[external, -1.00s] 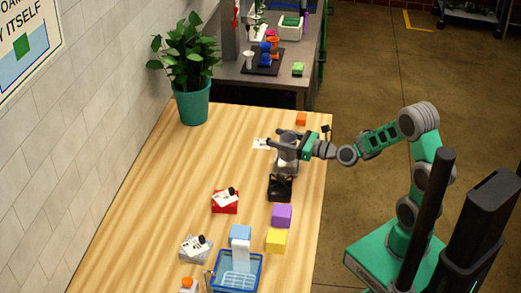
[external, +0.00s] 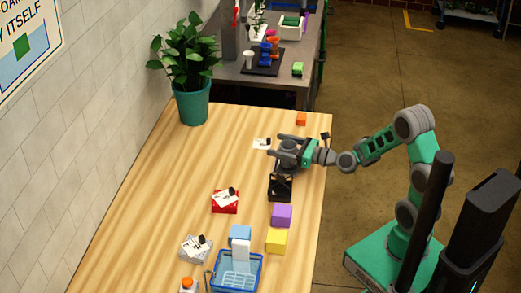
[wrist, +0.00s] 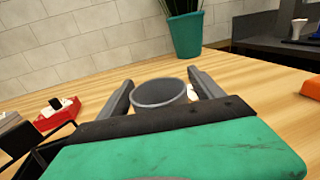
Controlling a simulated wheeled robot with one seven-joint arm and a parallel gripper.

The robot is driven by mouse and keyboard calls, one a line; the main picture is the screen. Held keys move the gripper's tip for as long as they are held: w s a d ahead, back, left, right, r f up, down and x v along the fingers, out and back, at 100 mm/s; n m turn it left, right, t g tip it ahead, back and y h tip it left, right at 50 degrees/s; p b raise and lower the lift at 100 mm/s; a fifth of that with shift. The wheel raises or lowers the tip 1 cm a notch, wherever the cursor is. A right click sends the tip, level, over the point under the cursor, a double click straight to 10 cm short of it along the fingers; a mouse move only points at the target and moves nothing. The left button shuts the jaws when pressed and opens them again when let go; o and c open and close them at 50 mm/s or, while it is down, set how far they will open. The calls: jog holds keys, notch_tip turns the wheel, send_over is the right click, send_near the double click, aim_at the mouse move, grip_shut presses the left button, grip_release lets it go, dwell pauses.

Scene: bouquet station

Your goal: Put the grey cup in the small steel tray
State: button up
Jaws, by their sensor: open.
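My gripper (external: 273,146) is open, low over the table's right side, its fingers pointing left. The grey cup (wrist: 160,93) shows in the wrist view as a round, open rim between the two spread fingers, with a gap at the right finger. In the external view the gripper mostly hides the cup. A grey shape (external: 290,171) just below the gripper there looks like the small steel tray, partly covered. Whether the cup stands in it or beside it, I cannot tell. The tray is not clear in the wrist view.
A black open container (external: 280,188) stands close below the gripper. Purple (external: 282,215) and yellow (external: 276,240) blocks and a blue basket (external: 236,287) are nearer. The table's left middle is clear.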

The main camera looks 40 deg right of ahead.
jog(key=shift+r, duration=0.2)
jog(key=b+v, duration=0.1)
jog(key=v, duration=1)
jog(key=shift+d+f, duration=0.1)
jog(key=shift+s+d, duration=0.15)
jog(key=shift+s, duration=0.3)
